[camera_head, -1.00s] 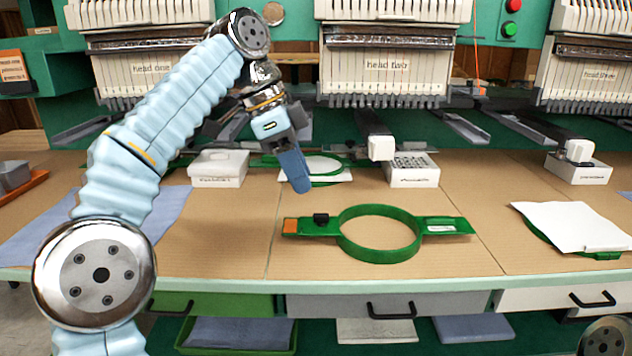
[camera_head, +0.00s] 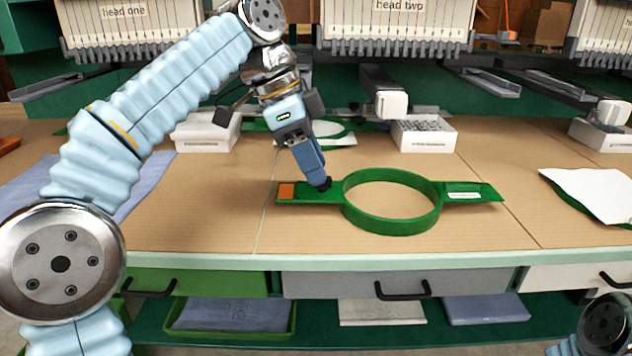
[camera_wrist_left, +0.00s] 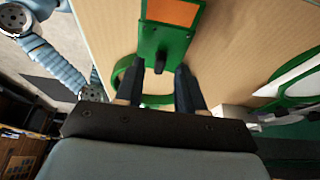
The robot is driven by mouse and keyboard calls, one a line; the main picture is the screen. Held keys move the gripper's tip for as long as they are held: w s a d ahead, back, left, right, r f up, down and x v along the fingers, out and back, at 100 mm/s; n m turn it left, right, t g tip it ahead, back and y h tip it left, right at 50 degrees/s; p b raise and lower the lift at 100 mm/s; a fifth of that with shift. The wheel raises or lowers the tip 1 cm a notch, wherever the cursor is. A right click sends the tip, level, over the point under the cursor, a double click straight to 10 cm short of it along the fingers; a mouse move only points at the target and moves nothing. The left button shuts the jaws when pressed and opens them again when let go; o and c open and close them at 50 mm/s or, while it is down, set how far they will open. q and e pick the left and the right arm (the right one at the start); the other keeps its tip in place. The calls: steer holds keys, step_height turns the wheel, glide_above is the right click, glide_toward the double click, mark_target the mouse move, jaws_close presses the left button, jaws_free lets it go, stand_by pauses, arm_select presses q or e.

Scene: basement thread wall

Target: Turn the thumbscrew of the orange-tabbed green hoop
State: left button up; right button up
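The green hoop (camera_head: 392,222) lies flat on the bench, with an orange tab (camera_head: 286,191) on its left arm. Its dark thumbscrew (camera_head: 326,185) sits between the tab and the ring, partly hidden by my fingers. My left gripper (camera_head: 315,176) points down at the thumbscrew from above and behind. In the left wrist view, my left gripper (camera_wrist_left: 171,68) has its fingers apart, with green hoop between them. The thumbscrew (camera_wrist_left: 160,62) shows close to the left fingertip; whether they touch I cannot tell. My right gripper is out of view.
A white box (camera_head: 207,132) and another box (camera_head: 424,135) stand behind the hoop. A second green hoop with white cloth (camera_head: 335,140) lies behind my gripper. White cloth (camera_head: 590,190) lies at right. The bench in front of the hoop is clear.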

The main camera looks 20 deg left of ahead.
arm_select(q)
steer(key=shift+x, duration=0.75)
jaws_close()
